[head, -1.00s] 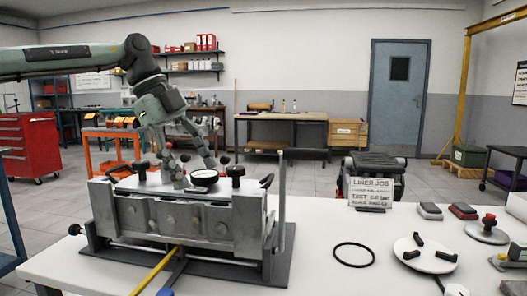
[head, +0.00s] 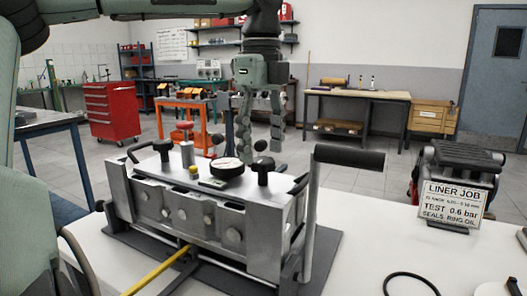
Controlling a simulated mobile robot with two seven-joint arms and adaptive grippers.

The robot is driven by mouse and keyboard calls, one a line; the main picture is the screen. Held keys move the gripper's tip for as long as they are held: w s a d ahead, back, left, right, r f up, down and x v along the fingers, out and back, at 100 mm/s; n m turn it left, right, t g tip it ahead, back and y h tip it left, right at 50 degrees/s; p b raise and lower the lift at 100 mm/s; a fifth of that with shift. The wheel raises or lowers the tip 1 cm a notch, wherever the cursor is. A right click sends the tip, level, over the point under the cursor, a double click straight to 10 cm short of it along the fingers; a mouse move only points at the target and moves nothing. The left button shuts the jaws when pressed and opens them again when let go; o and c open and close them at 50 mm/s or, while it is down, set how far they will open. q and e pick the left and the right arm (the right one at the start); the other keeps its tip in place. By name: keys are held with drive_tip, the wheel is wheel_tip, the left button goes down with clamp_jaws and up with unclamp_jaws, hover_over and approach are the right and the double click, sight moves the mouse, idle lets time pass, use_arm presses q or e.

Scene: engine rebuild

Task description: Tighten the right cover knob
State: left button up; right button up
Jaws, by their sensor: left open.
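The metal block fixture (head: 205,215) stands on a dark base plate on the white bench. The right cover knob (head: 263,169), black with a T-shaped top, stands upright on its top at the right. The left cover knob (head: 162,150) is similar and stands at the far left end. A round dark gauge (head: 227,169) sits between them. My left gripper (head: 260,150) points down with its fingers spread and empty. In the picture its fingertips hang just above and to either side of the right knob; contact or exact depth cannot be told. My right gripper is out of view.
An upright lever (head: 310,210) with a black grip (head: 348,158) rises at the fixture's right end, close to my left gripper. A yellow rod (head: 155,272) lies in front. A sign (head: 453,201) and a black ring (head: 410,285) are on the bench at right, with clear surface between.

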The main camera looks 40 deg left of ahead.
use_arm(q)
drive_tip(key=shift+f, duration=0.9)
drive_tip(key=c, duration=1.2)
drive_tip(key=shift+o, duration=0.2)
